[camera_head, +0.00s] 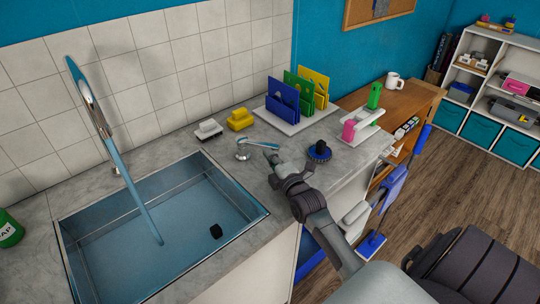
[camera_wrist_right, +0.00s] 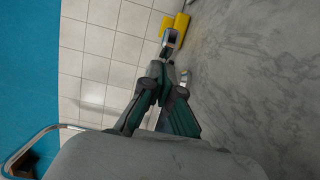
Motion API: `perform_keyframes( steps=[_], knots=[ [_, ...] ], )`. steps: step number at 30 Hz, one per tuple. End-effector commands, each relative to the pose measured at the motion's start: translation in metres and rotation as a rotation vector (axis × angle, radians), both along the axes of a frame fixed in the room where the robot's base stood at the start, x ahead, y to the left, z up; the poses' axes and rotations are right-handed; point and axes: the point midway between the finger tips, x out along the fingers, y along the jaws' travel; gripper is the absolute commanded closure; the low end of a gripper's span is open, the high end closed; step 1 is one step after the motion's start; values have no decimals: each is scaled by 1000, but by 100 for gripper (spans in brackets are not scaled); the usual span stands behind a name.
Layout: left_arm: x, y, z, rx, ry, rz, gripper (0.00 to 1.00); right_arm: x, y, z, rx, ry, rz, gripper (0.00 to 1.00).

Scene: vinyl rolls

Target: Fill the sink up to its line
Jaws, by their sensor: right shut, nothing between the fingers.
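The sink (camera_head: 240,217) is at the left of the head view, with bluish water inside. A blue stream (camera_head: 136,193) runs from the tall tap (camera_head: 92,108) down into it. A small black object (camera_head: 216,231) is in the sink at its right side. I cannot make out the fill line. A chrome lever (camera_head: 262,143) on a round base stands on the counter right of the sink; its end shows in the wrist view (camera_wrist_right: 170,38). My right gripper (camera_head: 270,157) is shut and empty, close beside the lever; I cannot tell whether they touch. My left gripper is out of view.
A yellow block (camera_head: 240,119) and a grey-white block (camera_head: 208,130) stand behind the lever. A rack with coloured boards (camera_head: 284,98) stands at the back. A green bottle (camera_head: 9,230) is at far left.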

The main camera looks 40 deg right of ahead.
Motion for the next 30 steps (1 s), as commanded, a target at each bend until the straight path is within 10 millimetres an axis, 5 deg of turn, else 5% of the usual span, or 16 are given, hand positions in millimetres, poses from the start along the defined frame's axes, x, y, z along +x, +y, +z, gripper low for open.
perform_keyframes(
  steps=[5, 16, 30],
  knots=[
    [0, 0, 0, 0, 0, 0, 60, 0, -2, 0, -1, 0, 0, 100],
    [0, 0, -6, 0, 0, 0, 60, 20, -39, 0, -2, 0, 0, 100],
    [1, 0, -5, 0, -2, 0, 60, 21, -41, 0, 1, 1, 0, 100]
  ],
)
